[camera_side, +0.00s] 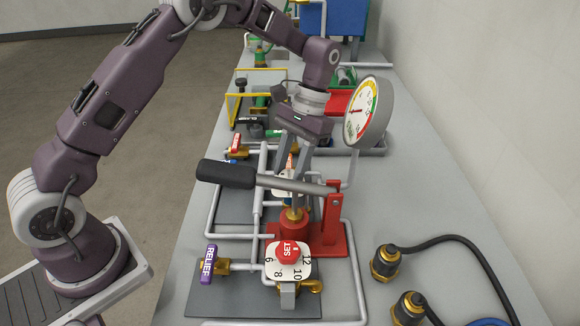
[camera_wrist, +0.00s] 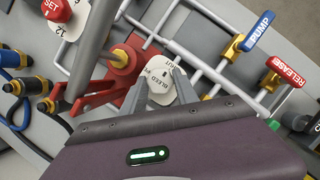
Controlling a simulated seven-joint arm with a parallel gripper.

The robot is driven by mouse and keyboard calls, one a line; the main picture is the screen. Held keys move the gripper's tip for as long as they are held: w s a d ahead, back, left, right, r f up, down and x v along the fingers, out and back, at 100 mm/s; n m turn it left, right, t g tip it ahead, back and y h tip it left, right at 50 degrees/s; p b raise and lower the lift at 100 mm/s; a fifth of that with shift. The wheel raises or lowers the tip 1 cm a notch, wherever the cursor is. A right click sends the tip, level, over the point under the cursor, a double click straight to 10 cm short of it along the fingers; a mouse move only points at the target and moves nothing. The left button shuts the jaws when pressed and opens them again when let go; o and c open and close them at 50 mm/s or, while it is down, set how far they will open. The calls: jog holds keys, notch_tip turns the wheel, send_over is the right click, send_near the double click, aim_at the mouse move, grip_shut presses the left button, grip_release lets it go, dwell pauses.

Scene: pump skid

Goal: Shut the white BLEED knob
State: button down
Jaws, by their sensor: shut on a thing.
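The white piece lettered BLEED (camera_wrist: 160,86) shows in the wrist view, beside the red pump base, with a small dark mark on it. My gripper (camera_wrist: 164,80) has a finger on each side of it and is shut on the white BLEED knob. The fingertips' exact contact is hard to see. In the side view my gripper (camera_side: 291,190) reaches down behind the pump lever, where the lever hides the fingertips and most of the knob.
A black-handled lever (camera_side: 228,174) crosses in front of my fingers, on a red pump (camera_side: 332,232). A round gauge (camera_side: 369,112) stands close right of my wrist. The red SET knob (camera_side: 288,250) and purple RELIEF handle (camera_side: 209,265) are nearer. PUMP (camera_wrist: 258,31) and RELEASE (camera_wrist: 288,70) handles are nearby.

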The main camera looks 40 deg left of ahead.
jog(key=shift+m, duration=0.3)
dwell(0.4)
jog(key=c, duration=1)
grip_release()
jog(key=shift+o, duration=0.2)
jog(key=v, duration=0.7)
notch_tip(320, 180, up, 13)
jog(key=t, duration=0.5)
send_over(287, 173)
jog(key=s, duration=0.8)
jog(key=s+a+f+t, duration=0.1)
jog(key=s+t, duration=0.4)
jog(key=s, duration=1.1)
jog(key=shift+a+f, duration=0.3)
jog(key=shift+f, duration=0.3)
